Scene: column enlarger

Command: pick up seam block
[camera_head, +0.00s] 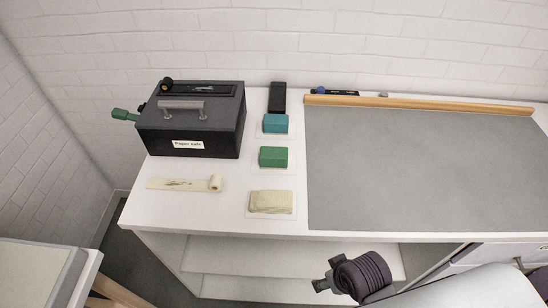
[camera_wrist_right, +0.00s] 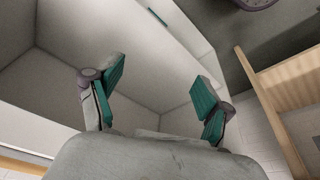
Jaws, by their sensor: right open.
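Three blocks lie in a column on the white worktop, each on a pale square: a teal block (camera_head: 275,124) at the back, a green block (camera_head: 273,157) in the middle and a cream, rough-looking block (camera_head: 271,202) near the front edge. I cannot tell from a label which is the seam block. My right gripper (camera_wrist_right: 157,82) is open and empty, its two teal-padded fingers spread apart. In the head view my right arm is low in front of the worktop, apart from all three blocks. My left gripper is not in view.
A dark box labelled "Paper safe" (camera_head: 192,127) stands left of the blocks, with a partly unrolled cream strip (camera_head: 185,184) before it. A black upright item (camera_head: 277,97) stands behind. A grey mat (camera_head: 420,160) with a wooden strip (camera_head: 415,104) covers the right. Open shelves (camera_head: 290,258) lie below.

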